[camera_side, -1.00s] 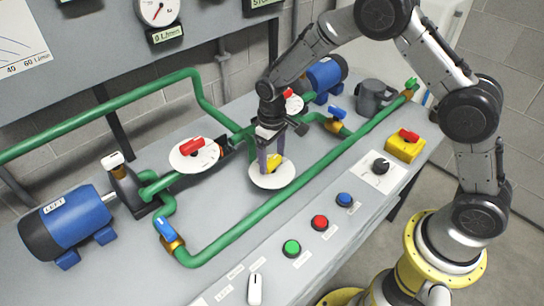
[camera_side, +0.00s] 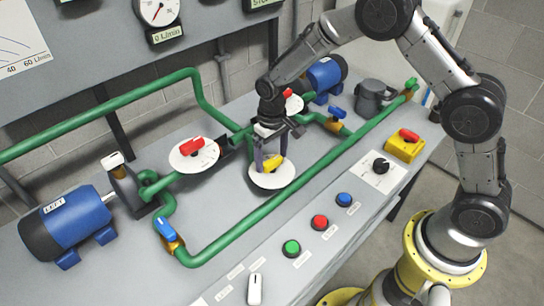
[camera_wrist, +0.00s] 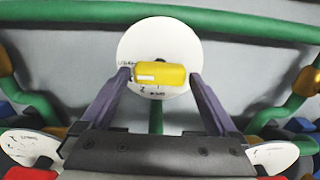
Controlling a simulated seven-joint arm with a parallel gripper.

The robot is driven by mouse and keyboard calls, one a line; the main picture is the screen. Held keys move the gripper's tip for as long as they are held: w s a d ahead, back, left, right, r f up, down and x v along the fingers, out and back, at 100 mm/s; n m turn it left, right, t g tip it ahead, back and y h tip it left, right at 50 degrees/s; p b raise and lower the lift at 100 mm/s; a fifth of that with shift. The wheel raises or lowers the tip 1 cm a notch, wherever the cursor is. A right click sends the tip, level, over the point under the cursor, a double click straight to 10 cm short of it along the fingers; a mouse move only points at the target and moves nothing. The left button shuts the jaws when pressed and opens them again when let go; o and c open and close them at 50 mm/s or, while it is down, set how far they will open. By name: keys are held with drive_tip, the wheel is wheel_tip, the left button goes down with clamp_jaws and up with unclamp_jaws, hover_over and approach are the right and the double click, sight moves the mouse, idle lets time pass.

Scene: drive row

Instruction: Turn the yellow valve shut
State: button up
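The yellow valve handle (camera_side: 272,163) sits on a round white dial plate (camera_side: 272,182) on the green pipework, in the middle of the bench. In the wrist view the yellow handle (camera_wrist: 160,74) lies crosswise over its white plate (camera_wrist: 157,38); the small print on the plate is hard to read. My gripper (camera_side: 270,162) is down at the valve, pointing downward. In the wrist view the gripper (camera_wrist: 160,76) has its two fingers wide apart, one at each end of the handle. Only very narrow gaps show there, and I cannot tell whether the fingers touch it.
Red-handled valves stand to the left (camera_side: 192,146) and just behind my gripper (camera_side: 288,93). Blue valves (camera_side: 168,231) and green pipes (camera_side: 270,217) surround the spot. A blue motor (camera_side: 70,225) is at left. Push buttons (camera_side: 320,222) line the front. The gauge display (camera_side: 166,33) reads 0 L/min.

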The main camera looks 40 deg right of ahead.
wheel_tip(320, 180, up, 14)
idle(0.7)
drive_tip(key=shift+f, duration=0.15)
wheel_tip(320, 180, up, 11)
drive_tip(key=t, duration=0.3)
hover_over(272, 160)
drive_tip(key=s+d, duration=0.3)
drive_tip(key=s, duration=0.1)
drive_tip(key=s+d+r+t, duration=0.1)
drive_tip(key=s+d+r, duration=0.1)
drive_tip(key=s+r, duration=0.5)
drive_tip(key=s+d+f, duration=0.1)
drive_tip(key=s+f, duration=0.3)
drive_tip(key=s, duration=0.5)
drive_tip(key=s+d+f+t, duration=0.1)
drive_tip(key=s+f, duration=0.3)
drive_tip(key=s, duration=0.4)
drive_tip(key=shift+s+t, duration=0.3)
drive_tip(key=shift+s, duration=0.05)
